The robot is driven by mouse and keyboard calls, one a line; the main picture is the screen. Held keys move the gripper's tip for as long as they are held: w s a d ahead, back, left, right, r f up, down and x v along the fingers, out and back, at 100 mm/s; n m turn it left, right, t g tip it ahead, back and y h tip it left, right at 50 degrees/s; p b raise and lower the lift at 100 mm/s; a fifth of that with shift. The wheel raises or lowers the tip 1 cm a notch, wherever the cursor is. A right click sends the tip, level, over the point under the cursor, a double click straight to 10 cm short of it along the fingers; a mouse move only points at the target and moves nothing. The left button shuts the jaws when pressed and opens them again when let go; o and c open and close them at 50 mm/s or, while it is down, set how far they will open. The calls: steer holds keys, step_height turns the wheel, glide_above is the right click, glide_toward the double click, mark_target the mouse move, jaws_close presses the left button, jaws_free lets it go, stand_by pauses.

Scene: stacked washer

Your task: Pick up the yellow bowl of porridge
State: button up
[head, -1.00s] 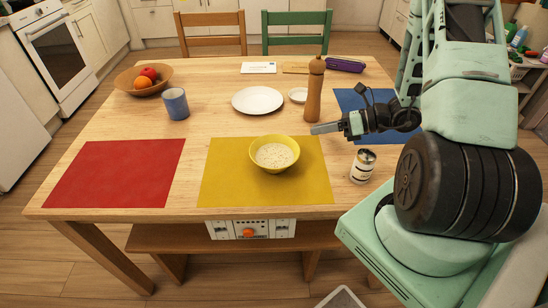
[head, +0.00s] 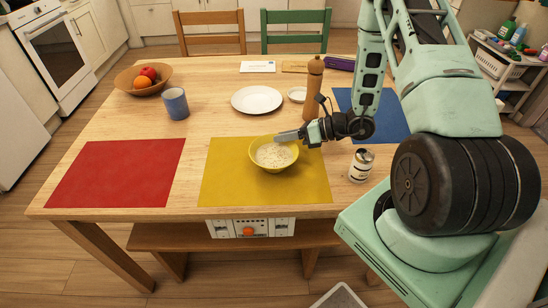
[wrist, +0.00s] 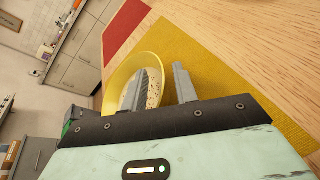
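The yellow bowl (head: 274,166) of pale, speckled porridge (head: 272,154) stands upright on the yellow placemat (head: 222,165). My gripper (head: 287,136) is at the bowl's far right rim, coming in from the right. In the wrist view my gripper (wrist: 168,85) is open, with a gap between its fingers. One finger overlaps the inside of the bowl (wrist: 121,72), and the other shows just outside the rim, over the mat. I cannot tell whether either finger touches the bowl.
A tall wooden pepper mill (head: 313,88) stands just behind my gripper. A small can (head: 361,164) stands right of the yellow mat. A white plate (head: 257,99), blue mug (head: 176,103) and fruit bowl (head: 144,80) are farther back. The red placemat (head: 115,173) is empty.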

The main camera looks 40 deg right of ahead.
jaws_close()
steer(key=shift+r, duration=0.15)
